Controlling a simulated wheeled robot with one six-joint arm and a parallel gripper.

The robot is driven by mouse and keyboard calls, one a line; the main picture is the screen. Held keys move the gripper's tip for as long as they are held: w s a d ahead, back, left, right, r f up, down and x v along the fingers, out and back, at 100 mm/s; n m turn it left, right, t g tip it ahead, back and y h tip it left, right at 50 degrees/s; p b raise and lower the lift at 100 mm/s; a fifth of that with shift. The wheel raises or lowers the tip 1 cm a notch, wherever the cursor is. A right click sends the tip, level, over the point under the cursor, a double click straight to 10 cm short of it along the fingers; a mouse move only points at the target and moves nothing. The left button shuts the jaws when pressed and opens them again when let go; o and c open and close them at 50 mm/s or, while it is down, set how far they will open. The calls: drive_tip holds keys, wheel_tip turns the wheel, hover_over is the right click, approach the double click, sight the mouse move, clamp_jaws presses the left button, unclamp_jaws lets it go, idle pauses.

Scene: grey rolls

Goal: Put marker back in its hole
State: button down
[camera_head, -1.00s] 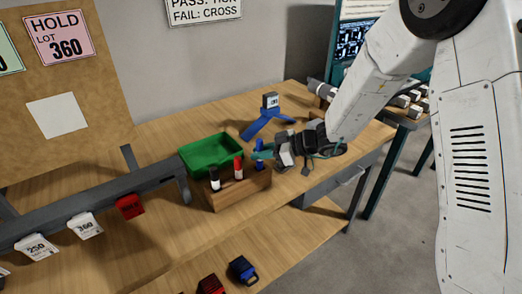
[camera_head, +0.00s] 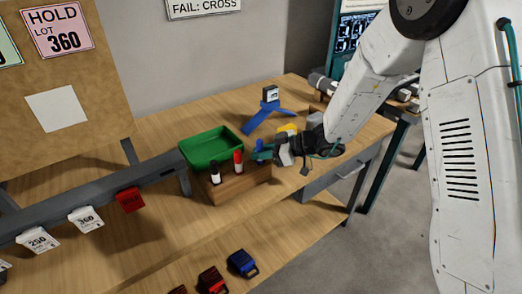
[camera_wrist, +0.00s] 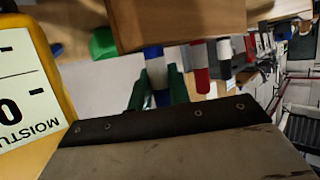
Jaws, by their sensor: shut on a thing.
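My gripper (camera_head: 263,153) is shut on the blue marker (camera_wrist: 154,66), whose white band and blue ends show between green fingertips in the wrist view. The marker is at the right end of the wooden block (camera_head: 238,186), in line with the other markers. In the wrist view the block (camera_wrist: 180,18) is at the top and the blue marker's far end meets its edge. I cannot tell how deep it sits in a hole. A red-capped marker (camera_head: 238,162) and a black-capped marker (camera_head: 214,172) stand upright in the block to the left.
A green tray (camera_head: 190,156) stands right behind the block. A blue stand (camera_head: 266,120) and a yellow meter (camera_wrist: 42,62) are close behind my gripper. A grey rail (camera_head: 95,200) with tags is at left.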

drive_tip(key=shift+f, duration=0.1)
drive_tip(key=c, duration=1.2)
unclamp_jaws()
drive_tip(key=shift+c, duration=0.2)
drive_tip(key=v, duration=0.7)
drive_tip(key=shift+d, duration=0.35)
drive_tip(key=shift+s, duration=0.15)
